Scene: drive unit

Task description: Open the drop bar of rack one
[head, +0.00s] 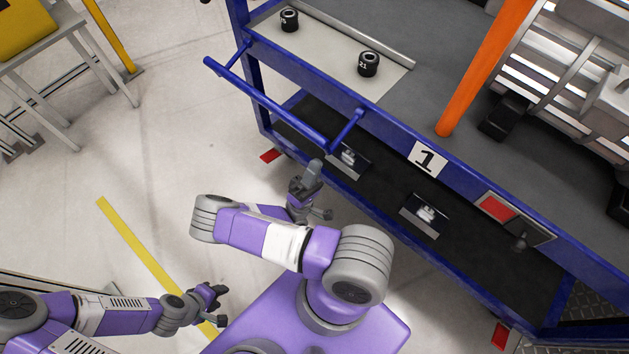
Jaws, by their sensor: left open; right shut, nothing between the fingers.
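Rack one is a blue-framed rack with a white "1" sign (427,158) on its front edge. Its drop bar (270,105) is a blue bar on two short side arms. It stands out from the rack's front, apart from the shelf edge, in front of the white upper surface. My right gripper (314,171) is shut and empty, just below the bar's right end; I cannot tell whether it touches the bar. My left gripper (219,305) is open and empty at the lower left, over the floor, well away from the bar.
Two black cylindrical parts (289,20) (368,64) stand on the rack's upper surface. The lower dark shelf holds small plates (425,215). A red-and-grey latch box (500,208) is at right. An orange post (485,67) rises behind.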

